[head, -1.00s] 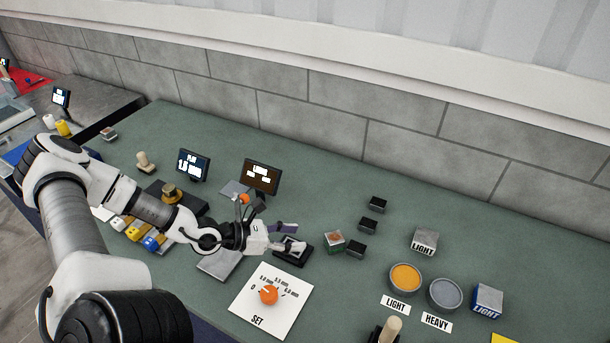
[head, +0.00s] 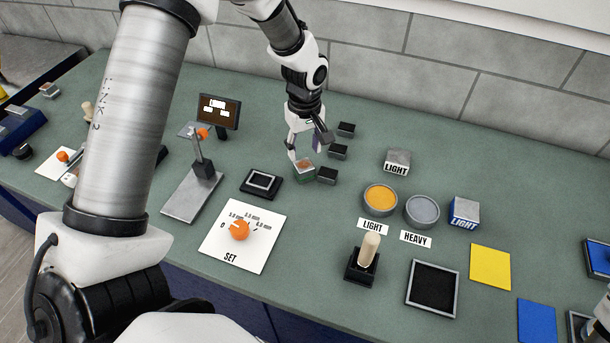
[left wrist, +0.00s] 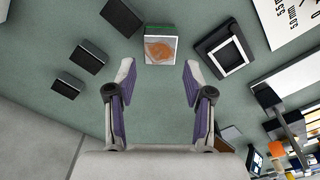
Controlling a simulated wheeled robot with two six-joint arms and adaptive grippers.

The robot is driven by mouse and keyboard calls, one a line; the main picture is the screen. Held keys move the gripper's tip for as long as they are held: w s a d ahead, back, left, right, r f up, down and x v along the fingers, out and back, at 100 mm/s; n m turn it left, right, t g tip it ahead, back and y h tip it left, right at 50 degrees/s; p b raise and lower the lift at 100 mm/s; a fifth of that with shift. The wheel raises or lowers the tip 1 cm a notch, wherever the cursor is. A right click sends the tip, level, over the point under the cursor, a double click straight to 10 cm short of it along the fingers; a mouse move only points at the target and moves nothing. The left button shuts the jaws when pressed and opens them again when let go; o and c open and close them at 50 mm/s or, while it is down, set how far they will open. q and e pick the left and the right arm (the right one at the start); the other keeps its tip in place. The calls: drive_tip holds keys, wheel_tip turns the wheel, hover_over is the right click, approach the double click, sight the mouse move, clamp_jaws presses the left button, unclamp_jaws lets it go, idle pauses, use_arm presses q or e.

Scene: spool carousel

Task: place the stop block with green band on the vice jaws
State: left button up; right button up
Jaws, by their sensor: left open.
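The stop block with green band (head: 304,174) stands on the green bench, a small block with an orange mark on its top. It also shows in the left wrist view (left wrist: 160,45), just beyond my fingertips, with the green band along its far edge. My left gripper (head: 303,152) is open and empty above the block; in the left wrist view its fingers (left wrist: 159,72) stand wide on either side of the block's line. I cannot tell for sure which fixture carries the vice jaws; a black fixture with a pale square frame (head: 262,183) stands left of the block.
Several small black blocks (head: 338,151) stand close to the right of my left gripper. A dial card (head: 238,250) lies in front, and a lever stand (head: 192,198) is at left. Two round dishes (head: 380,200) and a wooden-handled stamp (head: 367,255) are to the right.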

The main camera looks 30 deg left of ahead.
sight(304, 165)
use_arm(q)
drive_tip(key=f+p, duration=0.1)
drive_tip(key=f, duration=0.1)
drive_tip(key=f+p, duration=0.1)
drive_tip(key=f, duration=0.2)
drive_tip(key=shift+a+p, duration=0.2)
drive_tip(key=shift+p, duration=0.15)
drive_tip(key=f, duration=0.2)
drive_tip(key=shift+d+f, duration=0.2)
drive_tip(key=shift+f, duration=0.15)
drive_tip(key=shift+a, duration=0.1)
drive_tip(key=c, duration=0.3)
clamp_jaws()
